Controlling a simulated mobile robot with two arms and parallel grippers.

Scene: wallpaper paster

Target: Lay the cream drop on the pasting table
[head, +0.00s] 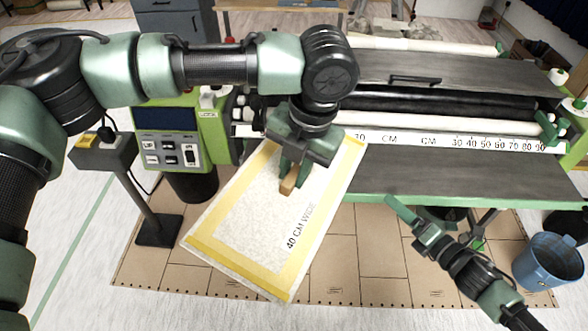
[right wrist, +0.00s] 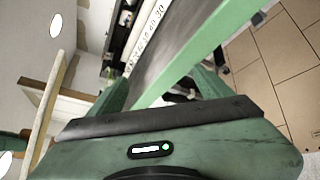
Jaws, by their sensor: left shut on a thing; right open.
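The cream drop (head: 235,232) is a flat speckled sheet with yellow bands and the print "40 CM WIDE". It hangs tilted in the head view, left of the pasting table (head: 440,172), and its upper right corner reaches the table's left end. My left gripper (head: 288,185) is shut on a small wooden grip on the drop's upper part. The pasting table has a dark top and a green front edge, which also shows in the right wrist view (right wrist: 190,62). My right gripper (head: 408,218) is open and empty, close to the table's front edge.
A ruler strip (head: 480,143) and rollers run behind the table top. A green control box (head: 172,140) stands left of the machine, with a button post (head: 105,160) nearby. A blue bucket (head: 550,262) stands at right. Brown boards (head: 375,270) cover the floor.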

